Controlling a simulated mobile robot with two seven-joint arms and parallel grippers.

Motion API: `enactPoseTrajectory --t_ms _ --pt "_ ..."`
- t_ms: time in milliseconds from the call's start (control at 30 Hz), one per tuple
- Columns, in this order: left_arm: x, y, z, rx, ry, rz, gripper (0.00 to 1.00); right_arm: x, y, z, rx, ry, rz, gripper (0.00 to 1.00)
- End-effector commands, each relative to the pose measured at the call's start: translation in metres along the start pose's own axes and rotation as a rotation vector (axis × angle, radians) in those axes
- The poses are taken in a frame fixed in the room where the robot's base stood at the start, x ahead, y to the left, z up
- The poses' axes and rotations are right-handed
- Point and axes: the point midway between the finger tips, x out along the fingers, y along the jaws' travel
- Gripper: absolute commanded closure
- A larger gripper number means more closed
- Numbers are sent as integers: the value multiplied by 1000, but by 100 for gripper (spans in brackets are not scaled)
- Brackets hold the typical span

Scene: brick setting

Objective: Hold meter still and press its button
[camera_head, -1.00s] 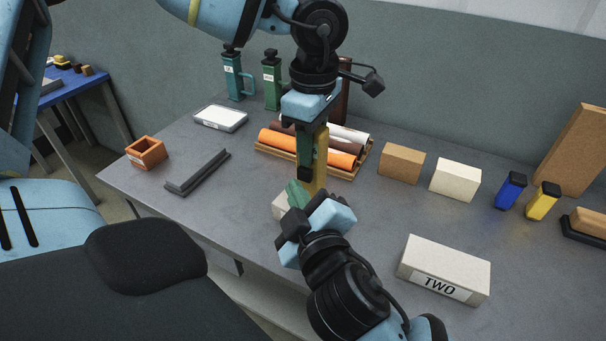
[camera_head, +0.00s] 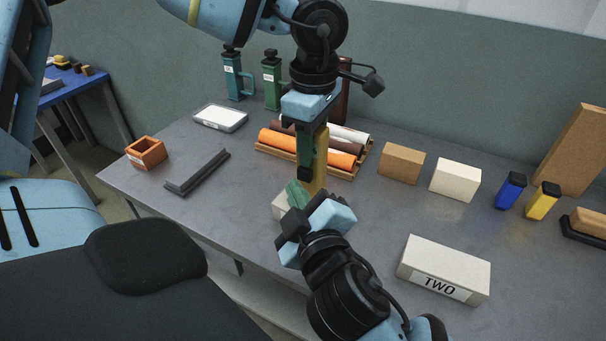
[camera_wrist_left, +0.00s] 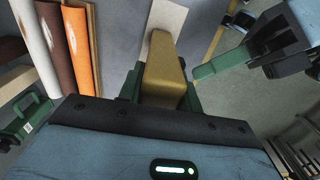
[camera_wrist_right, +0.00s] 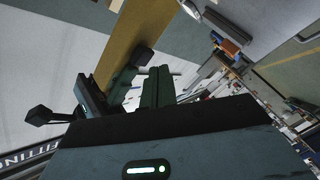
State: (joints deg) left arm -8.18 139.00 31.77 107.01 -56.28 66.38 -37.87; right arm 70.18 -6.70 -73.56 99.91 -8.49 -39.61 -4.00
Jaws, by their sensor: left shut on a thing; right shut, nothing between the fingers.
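The meter appears to be the upright mustard-yellow body (camera_head: 321,165) near the table's front edge. My left gripper (camera_head: 306,172) points down and is shut on it. The left wrist view shows the yellow body (camera_wrist_left: 165,75) between the green fingers. My right gripper (camera_head: 297,194) is shut and empty, low on the front side of the meter. Its closed green fingers (camera_wrist_right: 158,88) are beside the yellow body (camera_wrist_right: 135,42) in the right wrist view; contact cannot be told. A pale block (camera_head: 281,206) shows behind the right gripper, partly hidden. I cannot make out the button.
A wooden rack (camera_head: 268,150) with orange, brown and white rolls stands just behind. A brown box (camera_head: 402,163) and a cream box (camera_head: 455,180) stand to the right. A white box marked TWO (camera_head: 445,268) lies front right. Grey table is clear between the grey bar (camera_head: 198,172) and the meter.

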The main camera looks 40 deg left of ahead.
Motion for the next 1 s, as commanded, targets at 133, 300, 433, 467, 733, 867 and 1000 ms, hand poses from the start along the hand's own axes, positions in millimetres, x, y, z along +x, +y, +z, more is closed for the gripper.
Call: enactPoseTrajectory --t_ms 133,300,433,467,733,867,1000 --pt "0 0 0 0 0 -1 94 0 0 0 0 0 0 100" --pt "0 0 0 0 0 -1 94 0 0 0 0 0 0 100" --pt "0 0 0 0 0 -1 94 2 1 1 0 0 0 100" --pt "0 0 0 0 0 -1 94 2 1 2 0 0 0 100" --pt "1 0 0 0 0 -1 94 6 5 5 0 0 1 100" --pt "1 0 0 0 0 -1 94 6 5 5 0 0 0 100" --pt "1 0 0 0 0 -1 94 6 4 5 0 0 0 100"
